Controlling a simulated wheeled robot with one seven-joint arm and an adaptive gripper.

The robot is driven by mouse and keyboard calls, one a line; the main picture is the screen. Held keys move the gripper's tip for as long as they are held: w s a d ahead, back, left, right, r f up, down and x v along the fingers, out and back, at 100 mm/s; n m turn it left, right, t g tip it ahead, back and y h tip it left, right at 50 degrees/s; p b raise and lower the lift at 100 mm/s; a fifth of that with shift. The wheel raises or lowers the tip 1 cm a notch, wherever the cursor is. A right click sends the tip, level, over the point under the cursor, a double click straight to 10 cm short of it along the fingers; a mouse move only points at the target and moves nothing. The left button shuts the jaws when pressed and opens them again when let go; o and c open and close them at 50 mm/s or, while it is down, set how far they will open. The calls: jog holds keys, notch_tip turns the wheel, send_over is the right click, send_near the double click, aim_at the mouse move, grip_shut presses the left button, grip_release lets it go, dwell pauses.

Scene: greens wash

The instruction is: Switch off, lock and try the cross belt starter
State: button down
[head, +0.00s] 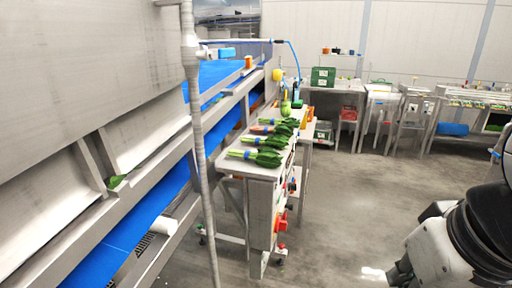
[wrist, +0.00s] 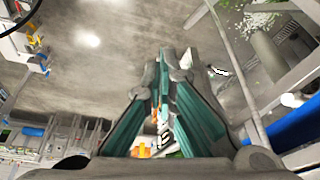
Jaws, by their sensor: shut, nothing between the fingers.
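In the head view, a red switch-like part (head: 281,222) sits on the side of the steel bench's near leg, with a smaller red knob (head: 281,246) below it. It may be the cross belt starter; it is too small to read its switch position. I cannot make out a padlock. My gripper (wrist: 172,66) shows in the wrist view, its teal-padded fingers drawn together at the tips with nothing held. It points over bare floor, apart from any starter. It is outside the head view, where only my arm shows at the right edge.
The steel bench (head: 262,171) carries several bunches of greens (head: 257,157). A blue belt conveyor (head: 125,225) and a grey upright pipe (head: 204,170) stand to its left. Side tables and a green box (head: 323,76) line the back. Floor (head: 345,205) right of the bench is clear.

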jog(key=c, duration=2.3)
grip_release()
jog(key=o, duration=0.5)
jog(key=shift+w, duration=0.1)
jog(key=shift+c, duration=0.2)
jog(key=shift+o, duration=0.9)
jog(key=shift+w+a+f, duration=0.15)
jog(key=shift+w+f, duration=0.1)
jog(key=shift+w, duration=0.05)
jog(key=w+a+f+m+g+y+b, duration=0.25)
jog(key=w+f+m+y+b, duration=0.35)
jog(key=w, duration=0.6)
jog(key=w+a+f+m+g+y+b, duration=0.25)
jog(key=w+f+m+y+b, duration=0.2)
jog(key=w+f, duration=0.55)
jog(key=m+t+y+b, duration=0.5)
jog(key=m+t+y, duration=0.15)
jog(key=m, duration=0.45)
send_near(281, 225)
jog(key=r+b+x, duration=0.1)
jog(key=x, duration=0.6)
jog(key=shift+w+a, duration=0.15)
jog(key=shift+w, duration=0.3)
